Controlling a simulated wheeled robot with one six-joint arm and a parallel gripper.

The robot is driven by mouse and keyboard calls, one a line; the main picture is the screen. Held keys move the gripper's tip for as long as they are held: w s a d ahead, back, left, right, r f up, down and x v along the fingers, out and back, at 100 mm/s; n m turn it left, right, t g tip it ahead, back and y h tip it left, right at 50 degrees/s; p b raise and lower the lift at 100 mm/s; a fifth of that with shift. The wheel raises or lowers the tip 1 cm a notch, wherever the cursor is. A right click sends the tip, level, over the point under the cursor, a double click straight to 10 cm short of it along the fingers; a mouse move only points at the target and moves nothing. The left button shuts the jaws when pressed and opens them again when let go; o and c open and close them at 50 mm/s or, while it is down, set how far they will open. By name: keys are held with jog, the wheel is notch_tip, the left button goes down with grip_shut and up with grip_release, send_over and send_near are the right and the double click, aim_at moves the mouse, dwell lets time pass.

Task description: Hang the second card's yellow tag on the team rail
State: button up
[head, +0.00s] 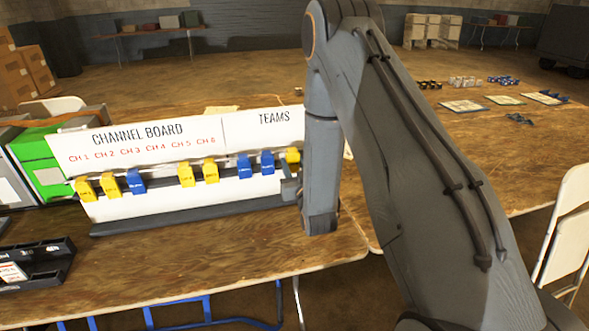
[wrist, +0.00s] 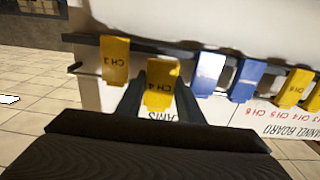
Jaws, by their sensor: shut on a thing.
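My gripper (wrist: 158,98) is shut on a yellow tag marked CH 4 (wrist: 158,84), one finger at each side. The tag is upright at the team rail (wrist: 180,50), its top close to the bar; I cannot tell if it bears on the rail. In the wrist view, turned upside down, a yellow CH 3 tag (wrist: 115,60) hangs left of it and two blue tags (wrist: 208,73) hang right. In the head view my gripper (head: 289,188) is at the TEAMS end of the white board (head: 160,205), partly hidden by my arm.
More yellow tags and a blue tag (head: 136,181) hang along the CHANNEL BOARD side. Printed cards (head: 463,105) lie on the table at right. A black tray (head: 35,265) sits at left. A folding chair (head: 570,220) stands at right. The wooden table before the board is clear.

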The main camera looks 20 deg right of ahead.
jog(key=shift+w+f+b, duration=0.3)
jog(key=shift+w+b, duration=0.15)
jog(key=shift+w, duration=0.4)
jog(key=shift+w+f+b, duration=0.3)
jog(key=shift+w+b, duration=0.1)
jog(key=shift+w, duration=0.4)
jog(key=o, duration=1)
jog(key=shift+o, duration=0.2)
